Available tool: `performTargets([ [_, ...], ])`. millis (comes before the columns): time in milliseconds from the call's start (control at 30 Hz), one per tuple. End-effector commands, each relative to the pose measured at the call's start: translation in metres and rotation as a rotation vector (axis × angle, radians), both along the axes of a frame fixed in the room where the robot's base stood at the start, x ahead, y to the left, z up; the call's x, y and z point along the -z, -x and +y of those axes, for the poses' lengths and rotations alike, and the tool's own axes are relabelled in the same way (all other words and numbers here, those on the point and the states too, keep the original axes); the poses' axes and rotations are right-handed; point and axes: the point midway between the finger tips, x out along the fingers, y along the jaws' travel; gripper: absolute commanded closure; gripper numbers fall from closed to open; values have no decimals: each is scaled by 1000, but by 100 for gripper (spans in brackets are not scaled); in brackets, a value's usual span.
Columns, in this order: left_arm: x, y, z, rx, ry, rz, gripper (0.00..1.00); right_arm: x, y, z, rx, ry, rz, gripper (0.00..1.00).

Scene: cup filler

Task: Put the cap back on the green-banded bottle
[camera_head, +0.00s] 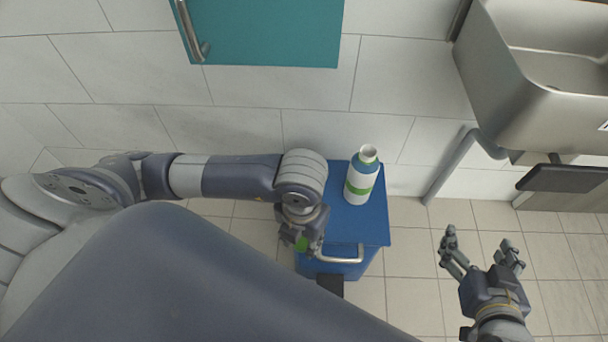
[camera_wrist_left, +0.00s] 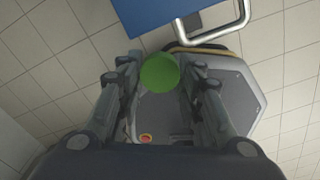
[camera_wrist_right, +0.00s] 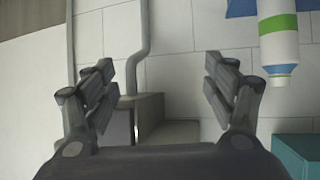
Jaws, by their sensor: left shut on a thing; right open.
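The green-banded bottle (camera_head: 361,178) is white with a blue-grey shoulder and an open, uncapped neck. It stands upright on the blue cabinet top (camera_head: 376,226). It also shows in the right wrist view (camera_wrist_right: 279,40), at the upper right. My left gripper (camera_head: 303,240) is shut on a round green cap (camera_wrist_left: 159,72), in front of and to the left of the bottle, near the cabinet's front edge. The cap shows as a small green patch in the head view (camera_head: 302,243). My right gripper (camera_head: 482,252) is open and empty, right of the cabinet; its spread fingers show in the right wrist view (camera_wrist_right: 160,85).
A metal handle (camera_head: 340,257) sticks out from the cabinet's front. A steel sink (camera_head: 535,95) with a drain pipe (camera_head: 450,165) is at the upper right. A teal wall panel (camera_head: 270,30) with a handle is at the top. Tiled floor is clear between the cabinet and my right gripper.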

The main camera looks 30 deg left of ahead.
Motion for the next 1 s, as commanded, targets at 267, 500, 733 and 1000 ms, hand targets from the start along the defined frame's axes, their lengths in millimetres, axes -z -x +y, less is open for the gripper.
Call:
performTargets([
  [267,0,29,-14,2,1,0,74,13,11,-5,6,18,80,22],
  [500,0,33,-16,-1,1,-1,74,15,13,-6,7,22,93,22],
  [733,0,33,-16,0,0,-1,74,15,13,-6,8,22,92,22],
  [1000,-1,33,-16,0,0,-1,74,16,11,-6,11,21,88,21],
])
